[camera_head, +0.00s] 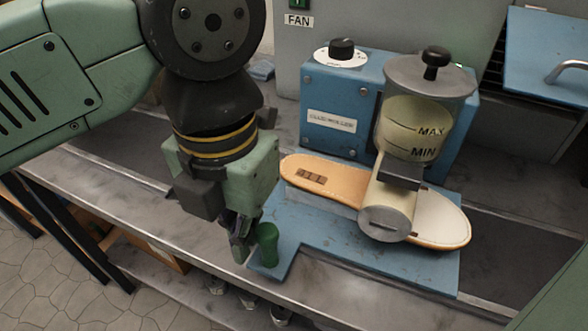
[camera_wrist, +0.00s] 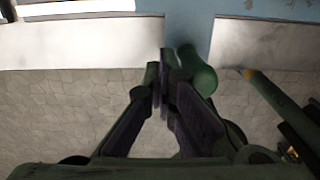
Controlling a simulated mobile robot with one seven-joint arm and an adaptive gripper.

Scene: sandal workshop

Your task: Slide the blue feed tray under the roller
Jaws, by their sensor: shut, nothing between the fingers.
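The blue feed tray (camera_head: 330,258) lies flat on the bench with a sandal sole (camera_head: 332,185) on it. The tray reaches under the cream roller (camera_head: 388,208), and the sole passes beneath the roller. A green knob (camera_head: 268,244) stands on the tray's front left arm. My gripper (camera_head: 241,250) is shut and empty, pointing down just left of the knob. In the wrist view, my closed fingertips (camera_wrist: 160,68) are right beside the green knob (camera_wrist: 197,72), apparently touching or almost touching it. A strip of the blue tray (camera_wrist: 189,22) shows behind them.
The blue glue machine (camera_head: 318,98), with a dial and a clear glue cup (camera_head: 415,118), stands behind the tray. The metal bench edge (camera_head: 180,257) runs along the front. A blue panel with a handle (camera_head: 548,60) is at the upper right.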

